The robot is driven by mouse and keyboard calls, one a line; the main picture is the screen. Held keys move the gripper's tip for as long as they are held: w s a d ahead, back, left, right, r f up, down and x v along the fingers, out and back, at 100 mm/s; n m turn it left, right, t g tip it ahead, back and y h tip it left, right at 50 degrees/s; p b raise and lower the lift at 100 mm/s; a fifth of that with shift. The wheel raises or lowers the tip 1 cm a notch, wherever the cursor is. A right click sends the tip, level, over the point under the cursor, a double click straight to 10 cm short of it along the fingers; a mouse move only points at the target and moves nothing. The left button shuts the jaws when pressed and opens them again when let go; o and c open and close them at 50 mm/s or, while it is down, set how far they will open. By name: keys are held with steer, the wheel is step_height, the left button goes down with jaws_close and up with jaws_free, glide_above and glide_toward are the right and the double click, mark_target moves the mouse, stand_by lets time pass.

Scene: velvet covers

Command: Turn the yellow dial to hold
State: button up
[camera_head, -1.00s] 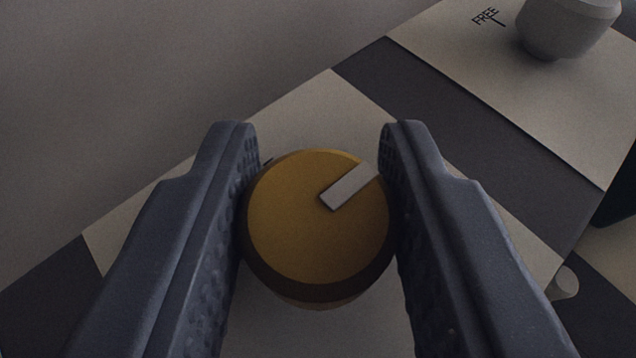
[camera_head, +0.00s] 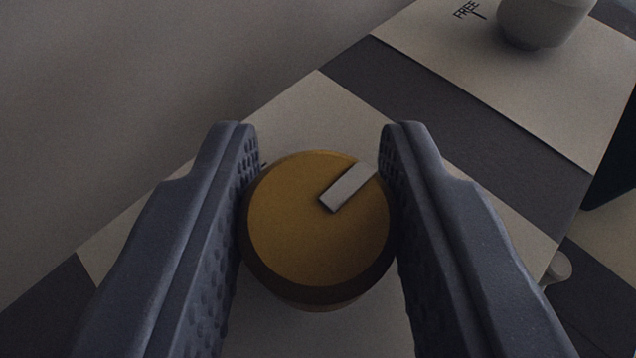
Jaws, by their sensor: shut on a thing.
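The yellow dial (camera_head: 300,235) is a round knob with a pale pointer bar (camera_head: 348,187) on its top face. The bar points to the upper right in the picture. The dial stands on a light panel (camera_head: 300,115). My gripper (camera_head: 320,150) is shut on the dial, with one dark ridged finger on its left side and one on its right. A small dark mark shows on the panel beside the left fingertip, mostly hidden. No "hold" label can be read.
A dark strip (camera_head: 450,115) separates the two panels. A small pale peg (camera_head: 558,267) is at the lower right. Plain grey surface lies at upper left.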

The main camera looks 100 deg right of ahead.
steer(key=o, duration=1)
steer(key=shift+c, duration=0.2)
steer(key=shift+a, duration=0.1)
steer(key=b+v, duration=0.2)
steer(key=v, duration=1.1)
steer(key=shift+a, duration=0.25)
steer(key=shift+w+r, duration=0.1)
steer(key=shift+r, duration=0.05)
